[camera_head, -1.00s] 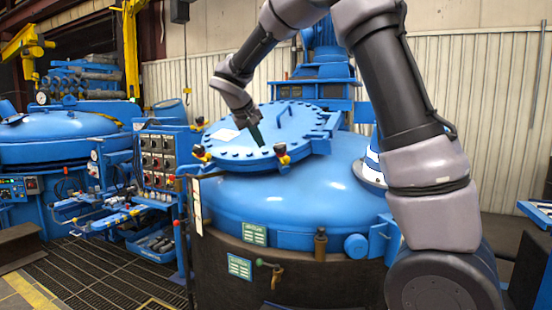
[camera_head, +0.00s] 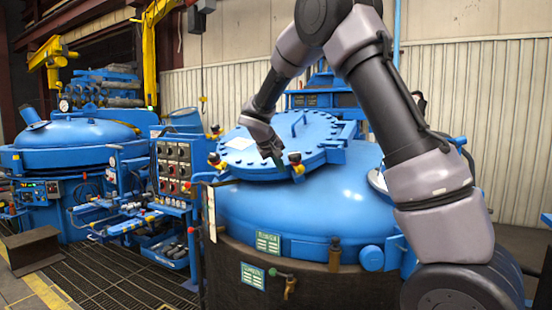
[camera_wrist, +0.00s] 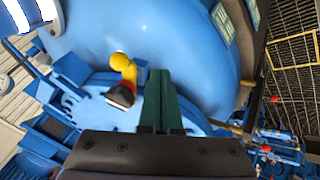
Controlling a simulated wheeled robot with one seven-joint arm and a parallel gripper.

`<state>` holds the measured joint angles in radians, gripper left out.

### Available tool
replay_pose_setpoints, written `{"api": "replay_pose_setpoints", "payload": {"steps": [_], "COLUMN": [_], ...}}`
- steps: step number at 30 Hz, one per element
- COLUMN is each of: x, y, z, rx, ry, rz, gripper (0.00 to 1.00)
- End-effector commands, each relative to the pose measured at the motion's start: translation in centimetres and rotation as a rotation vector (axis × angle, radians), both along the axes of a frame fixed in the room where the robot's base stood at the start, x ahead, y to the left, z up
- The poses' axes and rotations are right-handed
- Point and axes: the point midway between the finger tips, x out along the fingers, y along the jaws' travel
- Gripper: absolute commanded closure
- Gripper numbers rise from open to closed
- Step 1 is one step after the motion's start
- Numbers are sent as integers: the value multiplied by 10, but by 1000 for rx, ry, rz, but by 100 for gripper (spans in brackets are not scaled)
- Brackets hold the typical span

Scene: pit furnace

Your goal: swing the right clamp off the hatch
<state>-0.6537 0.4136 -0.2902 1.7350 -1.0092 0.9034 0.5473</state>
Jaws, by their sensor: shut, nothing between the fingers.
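The round blue hatch (camera_head: 305,133) with a ring of bolts lies on top of the big blue furnace dome. The right clamp (camera_head: 296,160) is at the hatch's front edge, with a yellow knob and red and dark parts. In the wrist view the same clamp (camera_wrist: 123,66) stands left of my fingers. My gripper (camera_head: 279,164) points down over the hatch's front, just left of the clamp in the head view. Its green fingers (camera_wrist: 160,76) are shut and empty. I cannot tell whether they touch the clamp.
Another clamp (camera_head: 215,161) sits at the hatch's front left, and a further one (camera_head: 215,130) behind it. A handle stands on the hatch. A control box (camera_head: 173,165) with knobs is left of the furnace. A second blue furnace (camera_head: 75,145) stands at far left.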

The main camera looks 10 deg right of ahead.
Motion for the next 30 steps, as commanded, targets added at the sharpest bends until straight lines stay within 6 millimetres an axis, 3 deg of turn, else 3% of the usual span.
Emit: {"api": "replay_pose_setpoints", "payload": {"steps": [2,9,30], "x": [7,13,13], "y": [-9,-38,-47], "z": [-10,-4,-1], "rx": [0,1,-10], "ry": [1,0,9], "rz": [-2,-2,35], "gripper": [100,100,100]}}
